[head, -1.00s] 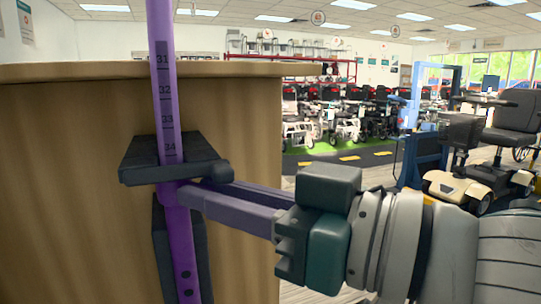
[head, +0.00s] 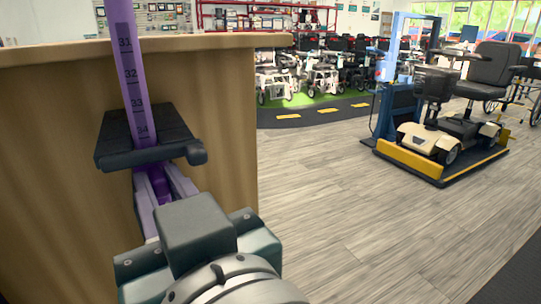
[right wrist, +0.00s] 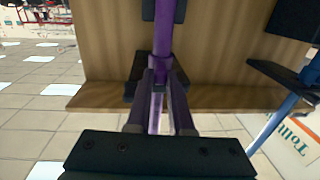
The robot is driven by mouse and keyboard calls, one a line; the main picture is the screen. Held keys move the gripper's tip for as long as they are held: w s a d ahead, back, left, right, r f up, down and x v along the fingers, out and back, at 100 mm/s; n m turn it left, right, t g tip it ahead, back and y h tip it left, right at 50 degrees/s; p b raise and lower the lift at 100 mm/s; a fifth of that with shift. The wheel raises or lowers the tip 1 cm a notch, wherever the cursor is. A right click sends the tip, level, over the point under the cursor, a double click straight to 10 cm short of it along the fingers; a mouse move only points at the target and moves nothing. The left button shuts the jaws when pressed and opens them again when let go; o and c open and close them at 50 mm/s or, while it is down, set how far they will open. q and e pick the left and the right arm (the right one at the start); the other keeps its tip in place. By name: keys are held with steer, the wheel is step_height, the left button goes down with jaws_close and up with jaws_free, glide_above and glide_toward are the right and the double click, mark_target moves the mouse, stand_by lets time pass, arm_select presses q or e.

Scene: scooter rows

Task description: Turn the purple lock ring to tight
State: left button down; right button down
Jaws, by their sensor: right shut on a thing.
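A purple post (head: 127,62) with a scale marked 31 to 34 passes through a dark clamp block (head: 165,138). The purple lock ring (head: 158,184) sits on the post just under this block, partly hidden by my fingers. My right gripper (head: 161,183) reaches it from the near side, one finger on each side, and is shut on it. In the right wrist view the fingers (right wrist: 160,75) flank the ring (right wrist: 158,63). I cannot read any mark for tight. My left gripper is not in view.
A wooden counter (head: 55,200) stands close behind the post. Open plank floor (head: 350,235) lies to the right. A sign (right wrist: 295,135) shows at right in the right wrist view.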

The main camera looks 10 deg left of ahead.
stand_by(0.4)
steer(key=c, duration=0.8)
jaws_free()
steer(key=p+v, duration=0.1)
steer(key=v, duration=0.8)
steer(key=shift+s+d+p, duration=0.2)
steer(key=shift+s+p, duration=0.15)
steer(key=shift+p, duration=0.05)
